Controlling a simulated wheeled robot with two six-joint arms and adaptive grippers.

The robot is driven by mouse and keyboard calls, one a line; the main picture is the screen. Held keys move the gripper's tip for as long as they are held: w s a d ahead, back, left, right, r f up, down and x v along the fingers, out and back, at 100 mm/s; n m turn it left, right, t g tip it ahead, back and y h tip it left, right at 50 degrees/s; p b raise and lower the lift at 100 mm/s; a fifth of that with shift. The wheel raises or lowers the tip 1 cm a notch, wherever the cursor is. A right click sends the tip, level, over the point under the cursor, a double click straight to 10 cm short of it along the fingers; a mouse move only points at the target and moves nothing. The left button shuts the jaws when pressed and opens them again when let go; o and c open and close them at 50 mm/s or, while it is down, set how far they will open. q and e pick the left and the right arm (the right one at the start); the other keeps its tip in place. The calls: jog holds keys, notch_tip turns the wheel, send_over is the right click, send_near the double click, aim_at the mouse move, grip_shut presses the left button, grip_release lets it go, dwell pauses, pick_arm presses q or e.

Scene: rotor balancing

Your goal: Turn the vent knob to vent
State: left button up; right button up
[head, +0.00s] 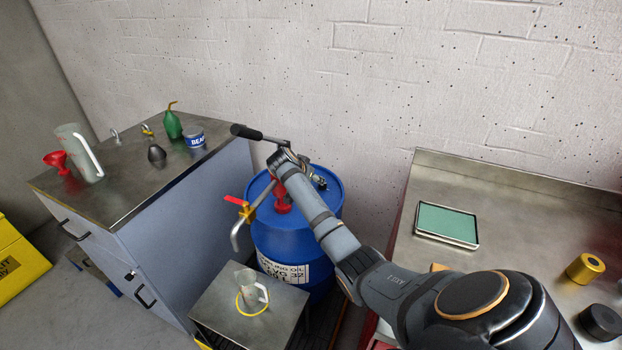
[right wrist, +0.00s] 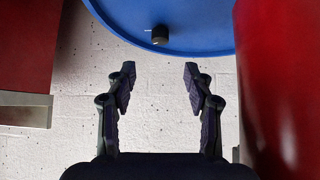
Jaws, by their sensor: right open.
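The blue drum (head: 262,245) stands against the wall, between the grey cabinet and the right bench. A small dark fitting (head: 320,183), which looks like the vent knob, sits on its top beside my right arm. In the right wrist view the small black knob (right wrist: 160,35) shows against the blue drum (right wrist: 205,30), near its rim. My right gripper (right wrist: 159,75) is open and empty, its fingers apart from the knob, which lies beyond and between the tips. In the head view my right arm reaches over the drum, and its fingers cannot be made out. My left gripper is not in view.
A black-handled lever (head: 246,132) extends above the drum. A yellow tap with a red handle (head: 246,209) is on the drum's left. A jug (head: 250,284) stands on a low stand (head: 215,310). Large red surfaces (right wrist: 280,80) flank my right gripper.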

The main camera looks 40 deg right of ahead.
jog(key=d+r+n+y+b, duration=0.2)
jog(key=d+n+y+b, duration=0.45)
jog(key=n, duration=0.25)
jog(key=shift+t, duration=0.3)
jog(key=x, duration=0.7)
jog(key=b+x, duration=0.1)
jog(key=x, duration=0.2)
jog(key=shift+s+d+f, duration=0.15)
jog(key=shift+d+f, duration=0.2)
jog(key=shift+f, duration=0.05)
grip_shut()
